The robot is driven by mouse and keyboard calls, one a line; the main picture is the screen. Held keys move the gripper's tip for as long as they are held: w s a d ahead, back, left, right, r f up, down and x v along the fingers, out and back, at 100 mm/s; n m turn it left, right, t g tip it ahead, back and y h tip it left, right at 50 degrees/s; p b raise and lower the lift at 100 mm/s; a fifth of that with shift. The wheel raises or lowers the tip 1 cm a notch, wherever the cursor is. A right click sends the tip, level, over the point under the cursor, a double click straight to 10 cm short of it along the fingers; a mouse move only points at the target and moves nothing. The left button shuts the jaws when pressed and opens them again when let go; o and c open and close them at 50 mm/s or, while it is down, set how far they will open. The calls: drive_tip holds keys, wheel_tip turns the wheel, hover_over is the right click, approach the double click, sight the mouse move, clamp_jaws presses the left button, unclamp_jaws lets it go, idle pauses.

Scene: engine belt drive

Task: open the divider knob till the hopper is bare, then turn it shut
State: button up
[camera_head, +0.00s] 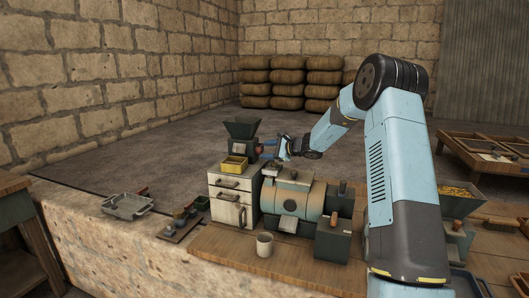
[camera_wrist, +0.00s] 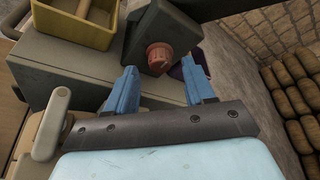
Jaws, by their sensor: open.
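A reddish knob (camera_wrist: 160,57) sticks out of the dark body (camera_wrist: 165,28) in the wrist view. My gripper (camera_wrist: 160,80) is open, with its two blue fingers apart. The knob shows between and just beyond the fingertips, and I see no clear contact. In the head view my gripper (camera_head: 272,147) is at the right side of the hopper's body. A yellow tray (camera_head: 233,165) sits on the cabinet in front of the hopper; it also shows in the wrist view (camera_wrist: 72,22).
A cream cabinet (camera_head: 228,208) with drawers stands below the hopper. A second hopper (camera_head: 461,192) holding yellow material stands right of my arm. Stacked sacks (camera_head: 323,84) line the back wall.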

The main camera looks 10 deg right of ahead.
drive_tip(key=shift+x, duration=1)
drive_tip(key=shift+c, duration=0.4)
clamp_jaws()
